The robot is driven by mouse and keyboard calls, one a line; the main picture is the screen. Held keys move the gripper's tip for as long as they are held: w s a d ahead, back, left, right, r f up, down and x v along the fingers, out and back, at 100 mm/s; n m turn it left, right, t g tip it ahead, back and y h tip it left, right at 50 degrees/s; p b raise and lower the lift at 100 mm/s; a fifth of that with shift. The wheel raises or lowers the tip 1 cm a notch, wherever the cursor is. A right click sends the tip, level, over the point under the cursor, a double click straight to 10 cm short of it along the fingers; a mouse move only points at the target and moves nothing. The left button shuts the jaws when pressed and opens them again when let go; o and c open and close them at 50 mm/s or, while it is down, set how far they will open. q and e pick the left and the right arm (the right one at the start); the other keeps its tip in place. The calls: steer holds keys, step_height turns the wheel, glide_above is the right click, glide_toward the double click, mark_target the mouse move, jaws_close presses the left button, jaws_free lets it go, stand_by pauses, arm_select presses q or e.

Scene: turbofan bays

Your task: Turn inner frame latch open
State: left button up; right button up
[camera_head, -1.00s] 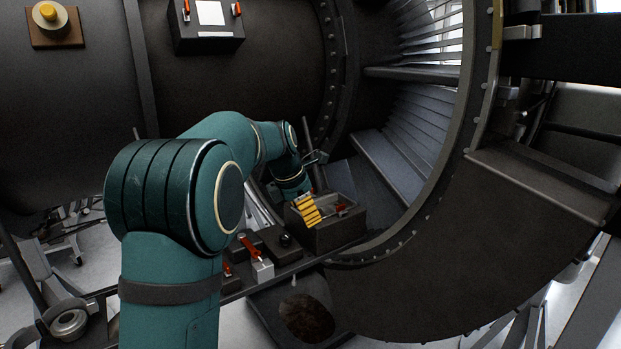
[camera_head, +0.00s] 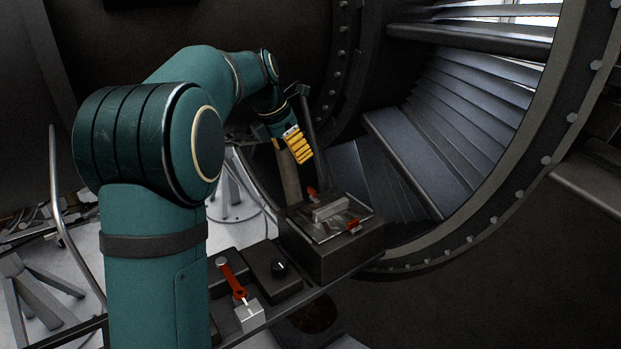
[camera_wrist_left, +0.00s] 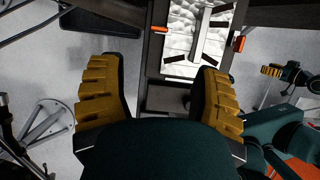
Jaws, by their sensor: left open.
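A dark box (camera_head: 330,256) stands at the end of a narrow shelf below the fan duct. Its top has a shiny framed plate with a grey bar (camera_head: 331,208) across it. One red latch (camera_head: 312,191) is at the frame's far side and another red latch (camera_head: 353,226) at its near right; I cannot tell which is the inner one. My left gripper (camera_head: 299,145) is open and empty above and behind the box, apart from it. In the wrist view, the orange latches (camera_wrist_left: 160,30) and (camera_wrist_left: 239,42) lie beyond its spread fingers. My right gripper (camera_wrist_left: 271,71) appears small at right.
The bolted duct rim (camera_head: 520,200) curves close on the right. Open air lies above the box.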

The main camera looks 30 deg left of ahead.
mark_target(312, 189)
arm_select(q)
steer(key=x, duration=1.3)
steer(key=shift+w+f, duration=0.3)
steer(key=shift+w, duration=0.05)
jaws_close()
